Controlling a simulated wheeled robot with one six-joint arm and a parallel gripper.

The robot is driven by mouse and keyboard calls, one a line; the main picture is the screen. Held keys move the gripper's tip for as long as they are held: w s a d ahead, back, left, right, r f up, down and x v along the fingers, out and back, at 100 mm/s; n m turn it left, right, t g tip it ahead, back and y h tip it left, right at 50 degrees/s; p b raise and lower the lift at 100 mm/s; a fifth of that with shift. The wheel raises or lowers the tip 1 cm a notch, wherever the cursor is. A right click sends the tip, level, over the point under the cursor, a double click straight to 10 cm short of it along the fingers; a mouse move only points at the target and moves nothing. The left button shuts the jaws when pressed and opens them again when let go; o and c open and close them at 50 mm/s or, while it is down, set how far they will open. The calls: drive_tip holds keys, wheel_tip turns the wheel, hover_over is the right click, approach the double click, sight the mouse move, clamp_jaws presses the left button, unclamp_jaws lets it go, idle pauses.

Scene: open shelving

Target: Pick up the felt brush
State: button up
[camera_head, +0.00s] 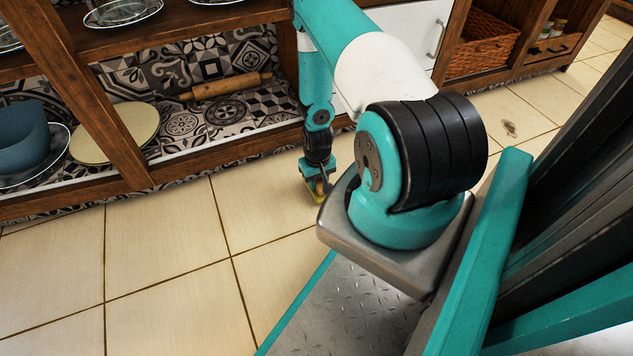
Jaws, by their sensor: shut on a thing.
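My gripper (321,180) hangs low in front of the open shelving, close above the tiled floor. It is shut on a small brown and yellow thing, which I take to be the felt brush (315,196). Only part of the brush shows, at and below the fingertips. My arm and its base hide what lies to the right of it. I cannot tell whether the brush touches the floor.
The shelving holds a rolling pin (227,87), a pale round board (114,133), a blue pot (22,138) and glass dishes (122,11). A wicker basket (483,44) sits in the right-hand unit. The tiled floor (165,265) at left is clear.

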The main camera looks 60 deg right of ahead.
wheel_tip(320, 180, up, 18)
drive_tip(key=p, duration=0.9)
